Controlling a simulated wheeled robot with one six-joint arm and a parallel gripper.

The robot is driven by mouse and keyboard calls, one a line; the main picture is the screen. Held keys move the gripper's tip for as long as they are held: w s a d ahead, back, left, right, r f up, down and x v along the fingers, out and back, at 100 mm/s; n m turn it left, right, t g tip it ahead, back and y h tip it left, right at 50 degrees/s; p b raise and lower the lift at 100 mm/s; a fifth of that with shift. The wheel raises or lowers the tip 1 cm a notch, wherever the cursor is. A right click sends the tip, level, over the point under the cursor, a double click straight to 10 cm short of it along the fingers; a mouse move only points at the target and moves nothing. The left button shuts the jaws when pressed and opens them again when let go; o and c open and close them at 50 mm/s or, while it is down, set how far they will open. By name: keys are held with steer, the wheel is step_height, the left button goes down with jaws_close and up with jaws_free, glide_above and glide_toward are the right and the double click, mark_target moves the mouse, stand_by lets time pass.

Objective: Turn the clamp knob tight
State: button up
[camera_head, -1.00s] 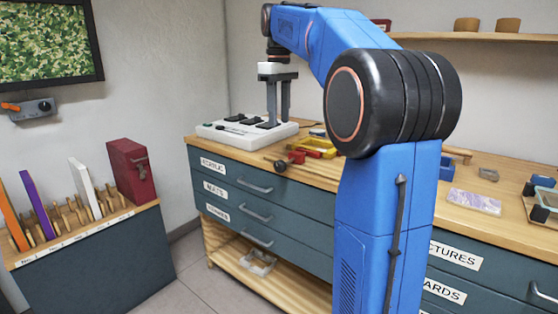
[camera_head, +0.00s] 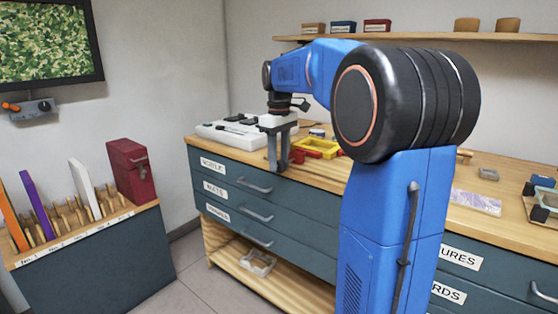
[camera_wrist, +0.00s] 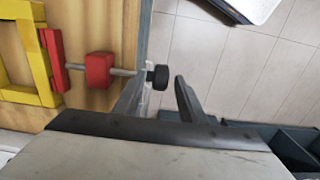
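The clamp knob (camera_wrist: 159,77) is a small black round knob on the end of a grey screw (camera_wrist: 122,71), sticking out past the bench's front edge. A red block (camera_wrist: 99,70) sits on the screw, with more red clamp beside the yellow frame (camera_wrist: 5,60). My gripper (camera_wrist: 160,88) is open in the wrist view, and the knob appears between its two fingertips with gaps at both sides. Contact cannot be made out. In the head view my gripper (camera_head: 279,165) points down at the bench edge, hiding the knob. The red part (camera_head: 298,156) shows just right of the fingers.
The wooden bench (camera_head: 335,177) has labelled drawers (camera_head: 240,190) below its front edge. A white device (camera_head: 228,133) stands on the bench behind my gripper. A rack of upright boards (camera_head: 85,205) stands at the left. Open floor (camera_wrist: 215,50) lies beyond the bench edge.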

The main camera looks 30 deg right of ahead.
steer(key=shift+f, duration=0.1)
steer(key=c, duration=0.9)
steer(key=shift+o, duration=0.2)
steer(key=shift+s, duration=0.1)
steer(key=shift+o, duration=0.4)
steer(key=shift+s+t+y, duration=0.25)
steer(key=shift+t+y, duration=0.15)
steer(key=shift+t, duration=0.4)
steer(key=shift+o, duration=0.2)
steer(key=shift+t, duration=0.6)
